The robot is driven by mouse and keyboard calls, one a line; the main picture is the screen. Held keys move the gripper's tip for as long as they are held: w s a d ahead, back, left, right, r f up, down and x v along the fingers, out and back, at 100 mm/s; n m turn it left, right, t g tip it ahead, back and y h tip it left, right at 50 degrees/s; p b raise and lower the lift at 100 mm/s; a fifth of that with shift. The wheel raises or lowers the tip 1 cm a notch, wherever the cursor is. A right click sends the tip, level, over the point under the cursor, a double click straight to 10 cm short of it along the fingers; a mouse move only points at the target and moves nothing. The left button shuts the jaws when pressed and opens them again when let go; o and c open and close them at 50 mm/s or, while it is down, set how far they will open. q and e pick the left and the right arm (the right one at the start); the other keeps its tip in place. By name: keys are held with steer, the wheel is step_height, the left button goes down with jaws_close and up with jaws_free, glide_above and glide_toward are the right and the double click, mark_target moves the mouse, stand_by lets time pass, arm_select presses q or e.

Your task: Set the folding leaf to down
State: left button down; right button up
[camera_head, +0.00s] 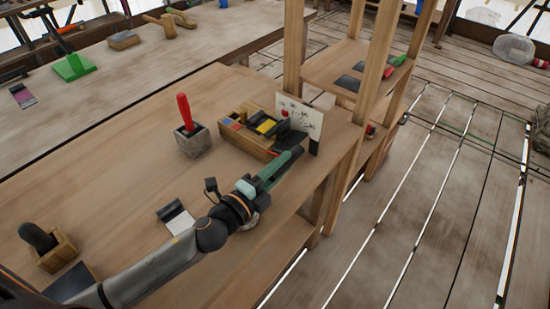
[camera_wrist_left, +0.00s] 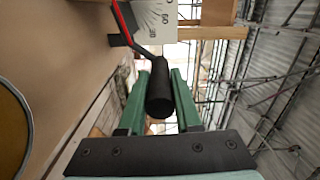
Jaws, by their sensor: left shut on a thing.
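My left gripper (camera_head: 284,166), with green fingers, is at the table's right edge. In the left wrist view, a black cylindrical grip (camera_wrist_left: 159,92) on a bent dark rod lies between its two fingers, and the gripper is shut on it. The rod runs up to a white plate (camera_wrist_left: 152,20) with scale marks and a red strip (camera_wrist_left: 122,20) beside it. The white plate (camera_head: 299,113) stands upright on the table in the head view, where the grip is mostly hidden by my gripper. I cannot tell which part is the folding leaf. My right gripper is out of view.
A wooden box (camera_head: 243,139) with coloured parts stands left of the plate. A grey block (camera_head: 192,141) with a red handle is farther left. A wooden post (camera_head: 294,45) rises behind the plate. Open plank floor (camera_head: 430,200) lies to the right.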

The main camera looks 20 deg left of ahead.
arm_select(q)
steer(key=shift+s+d+f+m+b, duration=0.1)
steer(key=shift+d+f+m+b, duration=0.2)
steer(key=shift+f+m, duration=0.4)
steer(key=shift+s+d+f+m+b, duration=0.1)
steer(key=shift+d+f+m+b, duration=0.2)
steer(key=shift+f+m, duration=0.4)
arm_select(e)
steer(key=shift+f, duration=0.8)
arm_select(q)
steer(key=shift+a, duration=0.1)
steer(key=c, duration=0.6)
jaws_free()
steer(key=shift+r, duration=0.1)
steer(key=b+v, duration=0.3)
steer(key=v, duration=0.8)
steer(key=shift+s+a+b, duration=0.3)
steer(key=shift+s+b, duration=0.1)
steer(key=shift+s, duration=0.25)
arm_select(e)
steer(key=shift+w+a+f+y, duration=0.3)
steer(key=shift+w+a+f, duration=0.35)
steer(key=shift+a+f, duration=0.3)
